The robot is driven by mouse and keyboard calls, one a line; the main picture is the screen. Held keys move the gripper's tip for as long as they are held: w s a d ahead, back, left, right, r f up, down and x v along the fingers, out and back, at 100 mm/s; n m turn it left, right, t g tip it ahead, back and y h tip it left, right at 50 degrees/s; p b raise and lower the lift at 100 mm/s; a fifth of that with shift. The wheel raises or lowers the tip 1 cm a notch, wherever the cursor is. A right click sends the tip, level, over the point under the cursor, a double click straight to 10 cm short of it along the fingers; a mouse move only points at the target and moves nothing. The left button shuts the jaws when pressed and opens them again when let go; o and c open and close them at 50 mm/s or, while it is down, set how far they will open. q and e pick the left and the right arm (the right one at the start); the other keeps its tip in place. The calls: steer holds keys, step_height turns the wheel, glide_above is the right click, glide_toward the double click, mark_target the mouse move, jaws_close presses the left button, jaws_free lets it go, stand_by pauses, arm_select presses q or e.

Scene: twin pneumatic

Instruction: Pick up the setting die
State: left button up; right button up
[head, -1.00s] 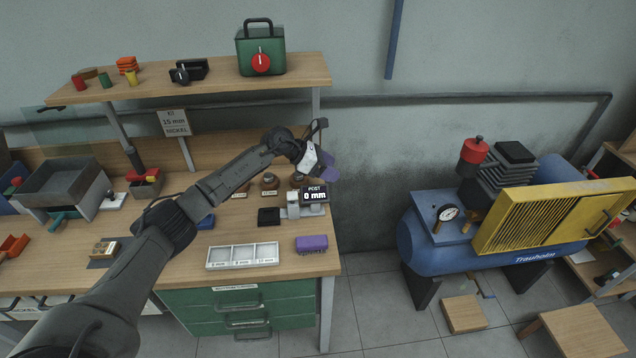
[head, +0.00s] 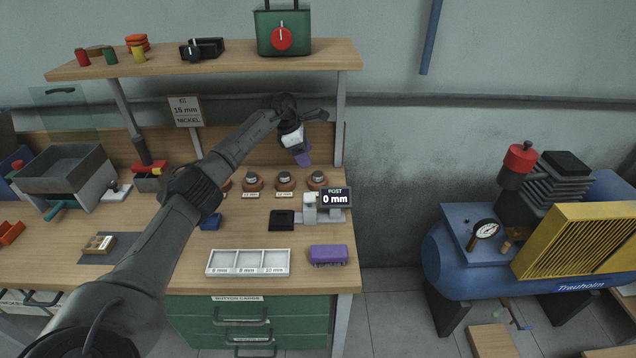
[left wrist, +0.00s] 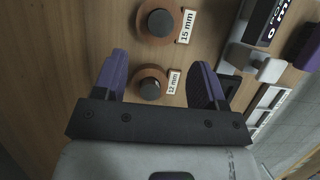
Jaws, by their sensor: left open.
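Setting dies with dark round tops sit on round brown bases in a row at the back of the bench. In the head view I see one at the left (head: 252,181), one in the middle (head: 284,181) and one at the right (head: 317,180); another is partly hidden by my arm. In the left wrist view, a die labelled 12 mm (left wrist: 151,88) lies between the open purple fingers of my left gripper (left wrist: 160,72), and a die labelled 15 mm (left wrist: 160,23) is beyond it. The left gripper (head: 303,156) is empty above the row. My right gripper is out of view.
A white three-compartment tray (head: 248,262) and a purple block (head: 328,254) lie in front. A shelf (head: 215,64) overhangs the bench. A card reads 15 mm nickel (head: 186,111).

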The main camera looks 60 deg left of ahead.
mark_target(318, 173)
arm_select(q)
steer(key=x, duration=0.3)
steer(key=shift+w+d+b+x, duration=0.15)
steer(key=shift+b+x, duration=0.45)
steer(key=shift+x, duration=0.7)
steer(key=shift+w+d+b+x, duration=0.15)
steer(key=shift+b+x, duration=0.4)
steer(key=shift+x, duration=0.7)
steer(key=shift+a+r, duration=0.1)
steer(key=shift+r, duration=0.1)
steer(key=shift+c, duration=0.7)
steer(key=c, duration=1.1)
